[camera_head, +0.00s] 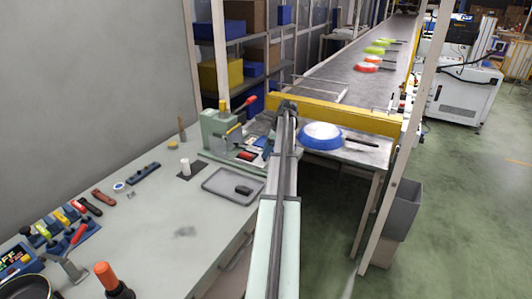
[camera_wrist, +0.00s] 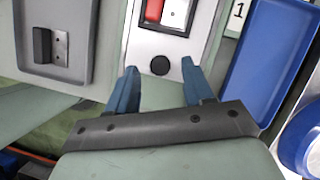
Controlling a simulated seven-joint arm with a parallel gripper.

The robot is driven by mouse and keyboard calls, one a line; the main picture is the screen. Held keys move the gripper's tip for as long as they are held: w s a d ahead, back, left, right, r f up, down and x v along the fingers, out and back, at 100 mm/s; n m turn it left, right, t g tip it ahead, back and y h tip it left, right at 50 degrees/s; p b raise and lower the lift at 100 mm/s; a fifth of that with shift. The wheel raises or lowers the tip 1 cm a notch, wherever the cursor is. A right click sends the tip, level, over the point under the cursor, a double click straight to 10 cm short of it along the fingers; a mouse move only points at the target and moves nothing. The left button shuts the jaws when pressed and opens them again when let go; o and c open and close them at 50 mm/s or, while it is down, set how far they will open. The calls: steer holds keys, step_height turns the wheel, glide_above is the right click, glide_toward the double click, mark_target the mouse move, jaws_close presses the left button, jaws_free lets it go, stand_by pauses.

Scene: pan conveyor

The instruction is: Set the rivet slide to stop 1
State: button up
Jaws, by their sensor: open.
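In the wrist view, the two blue fingers of my gripper (camera_wrist: 159,74) are apart, with nothing visibly held. A round black knob (camera_wrist: 160,65) shows on a pale plate (camera_wrist: 145,47) between the fingertips; I cannot tell its depth relative to them. Above the knob is a dark-framed window (camera_wrist: 170,14) with red and white parts. A label with "1" (camera_wrist: 238,12) is at the upper right. I cannot tell for sure which part is the rivet slide or its current stop. In the head view, the green bench machine (camera_head: 221,131) has a red-handled lever; my arm hides part of this area and the fingers.
A grey tray (camera_head: 215,192) holding a black block (camera_head: 243,190) lies on the bench, left of my arm. A blue tray (camera_wrist: 270,50) is close right of my fingers. The bench's middle is mostly clear.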

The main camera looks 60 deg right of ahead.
steer(key=shift+w+a+f, duration=0.1)
steer(key=shift+w+f, duration=0.15)
steer(key=shift+f, duration=0.45)
jaws_close()
stand_by(0.3)
